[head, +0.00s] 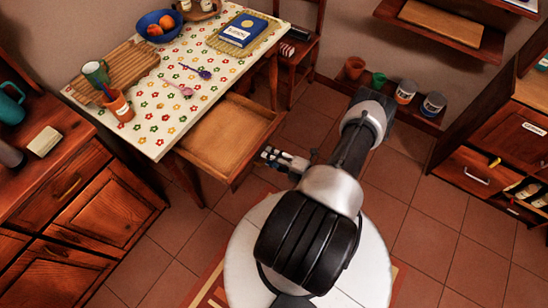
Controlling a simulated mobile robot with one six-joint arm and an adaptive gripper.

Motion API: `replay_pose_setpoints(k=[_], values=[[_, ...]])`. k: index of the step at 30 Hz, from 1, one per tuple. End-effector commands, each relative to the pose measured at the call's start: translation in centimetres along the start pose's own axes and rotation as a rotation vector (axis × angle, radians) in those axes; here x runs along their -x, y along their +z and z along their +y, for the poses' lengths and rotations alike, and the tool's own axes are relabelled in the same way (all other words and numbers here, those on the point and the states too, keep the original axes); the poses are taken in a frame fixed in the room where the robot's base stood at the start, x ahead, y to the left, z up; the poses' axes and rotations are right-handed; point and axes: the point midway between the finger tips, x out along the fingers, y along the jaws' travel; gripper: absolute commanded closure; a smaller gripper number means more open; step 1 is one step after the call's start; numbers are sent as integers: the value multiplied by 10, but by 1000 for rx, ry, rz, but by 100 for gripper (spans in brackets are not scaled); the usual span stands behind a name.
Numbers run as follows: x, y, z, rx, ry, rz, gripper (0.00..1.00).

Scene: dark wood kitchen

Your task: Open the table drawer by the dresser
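The table (172,130) has a white flowered cloth and stands at the upper left. Its drawer (222,137) is pulled out on the side facing me, and its bare wooden bottom shows, with nothing in it. My gripper (268,155) is just right of the drawer's front edge, near its outer corner. The fingers are small and dark here; I cannot tell whether they are apart or closed, or whether they touch the drawer. A dark wood dresser (78,205) with drawers and doors stands at the left, beside the table.
On the table are a blue fruit bowl (159,31), a book (243,28), a slatted board (112,74) and an orange cup (119,107). A chair (297,48) stands behind. Pots (355,68) and jars line the back wall. A cabinet (490,150) is at right. Tiled floor is clear between.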

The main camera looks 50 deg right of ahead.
Motion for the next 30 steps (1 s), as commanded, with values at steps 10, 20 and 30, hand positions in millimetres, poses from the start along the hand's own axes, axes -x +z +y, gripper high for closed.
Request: replay_pose_setpoints(k=[10, 20, 30], values=[[49, 2, 0, -1, 0, -8, 71], [108, 1, 0, 0, 0, -4, 71], [120, 0, 0, 0, 0, 0, 71]])
